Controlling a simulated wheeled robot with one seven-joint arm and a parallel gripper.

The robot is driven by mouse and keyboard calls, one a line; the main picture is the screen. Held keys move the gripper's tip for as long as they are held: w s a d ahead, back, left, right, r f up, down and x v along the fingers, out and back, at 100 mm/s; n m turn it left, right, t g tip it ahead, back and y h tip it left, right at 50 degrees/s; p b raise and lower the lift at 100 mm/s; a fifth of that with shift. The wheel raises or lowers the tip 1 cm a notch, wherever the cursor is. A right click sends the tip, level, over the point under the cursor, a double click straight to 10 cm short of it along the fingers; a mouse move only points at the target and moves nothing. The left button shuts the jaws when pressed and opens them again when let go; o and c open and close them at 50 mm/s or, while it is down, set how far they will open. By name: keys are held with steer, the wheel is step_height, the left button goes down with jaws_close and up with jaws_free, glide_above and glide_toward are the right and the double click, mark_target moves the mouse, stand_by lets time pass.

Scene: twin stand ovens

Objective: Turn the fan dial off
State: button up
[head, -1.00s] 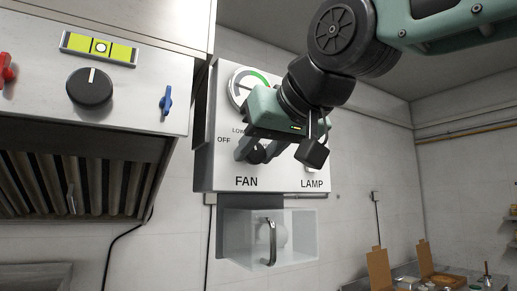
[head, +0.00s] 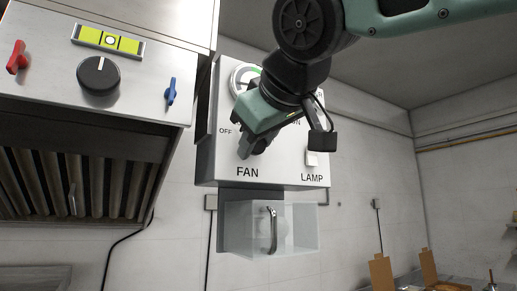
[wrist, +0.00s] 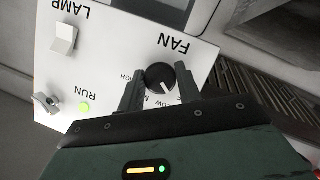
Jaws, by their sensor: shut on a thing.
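The fan dial (wrist: 160,74) is a round black knob with a white pointer line on the white control panel (wrist: 113,65). In the wrist view the panel appears upside down, and the pointer line is toward the lower right of the knob, near the partly covered M and LOW marks. My gripper (wrist: 160,77) has one finger on each side of the dial and is shut on it. In the head view my gripper (head: 253,149) covers most of the dial and the LOW mark; OFF is readable to its left.
The white lamp switch (head: 311,158) is right of my gripper. A clear box with a handle (head: 272,230) hangs below the panel. A hood with another black knob (head: 98,75), a red lever (head: 16,57) and a blue lever (head: 171,91) stands at left.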

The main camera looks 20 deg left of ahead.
steer(key=shift+n+t+b, duration=0.3)
steer(key=shift+n, duration=0.2)
stand_by(0.3)
steer(key=o, duration=0.9)
steer(key=shift+o, duration=0.2)
steer(key=shift+s, duration=0.15)
steer(key=b+v, duration=0.4)
steer(key=v, duration=1.3)
steer(key=shift+s+b, duration=0.15)
steer(key=shift+b, duration=0.15)
steer(key=shift+r, duration=0.15)
